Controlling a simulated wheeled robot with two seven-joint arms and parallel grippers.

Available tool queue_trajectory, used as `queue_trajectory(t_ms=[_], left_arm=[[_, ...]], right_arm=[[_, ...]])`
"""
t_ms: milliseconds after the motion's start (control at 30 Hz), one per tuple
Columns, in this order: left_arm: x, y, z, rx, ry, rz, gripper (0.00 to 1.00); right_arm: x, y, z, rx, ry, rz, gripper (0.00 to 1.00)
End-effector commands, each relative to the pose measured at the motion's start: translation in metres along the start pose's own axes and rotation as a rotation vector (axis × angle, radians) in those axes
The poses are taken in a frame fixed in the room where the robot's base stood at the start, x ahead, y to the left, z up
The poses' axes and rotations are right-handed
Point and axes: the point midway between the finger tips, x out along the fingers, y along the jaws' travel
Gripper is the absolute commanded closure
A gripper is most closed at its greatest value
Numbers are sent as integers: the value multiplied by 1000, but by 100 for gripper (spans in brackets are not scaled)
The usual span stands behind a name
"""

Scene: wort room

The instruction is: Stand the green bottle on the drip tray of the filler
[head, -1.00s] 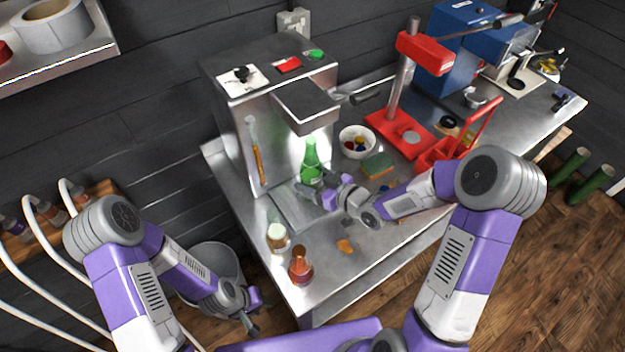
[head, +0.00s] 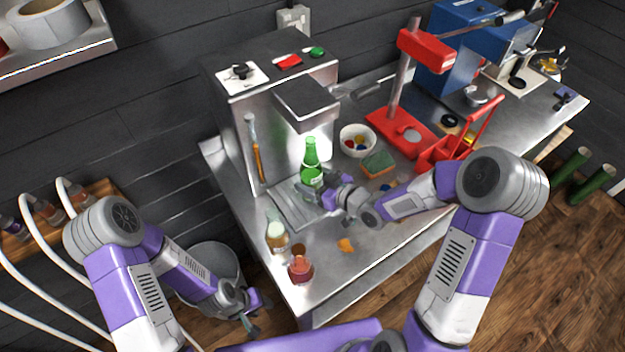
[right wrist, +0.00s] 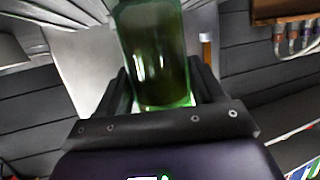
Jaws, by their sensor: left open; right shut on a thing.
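The green bottle (head: 311,166) is upright under the spout head of the steel filler (head: 285,120). My right gripper (head: 313,190) is shut on its lower part. In the right wrist view the bottle (right wrist: 152,50) stands between the two dark fingers (right wrist: 160,90). The drip tray (head: 292,208) is the flat plate at the filler's foot, and the bottle is over or at its back right part. Whether the base touches the tray is hidden by my gripper. My left gripper (head: 252,318) is open and empty, low at the left, off the bench.
A white bowl (head: 356,141), a sponge (head: 378,165) and a red capper (head: 405,120) are to the right. A grey bucket (head: 213,262) stands below.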

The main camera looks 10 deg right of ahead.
Motion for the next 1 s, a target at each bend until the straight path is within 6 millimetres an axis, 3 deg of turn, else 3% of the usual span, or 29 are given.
queue_trajectory(t_ms=[933, 967, 1000], left_arm=[[4, -1, 0, 0, 0, 0, 57], [4, -1, 0, 0, 0, 0, 57], [4, -1, 0, 0, 0, 0, 57]], right_arm=[[0, 0, -1, -2, 4, 0, 62], [0, 0, -1, -2, 4, 0, 31], [0, 0, -1, -2, 4, 0, 25]])
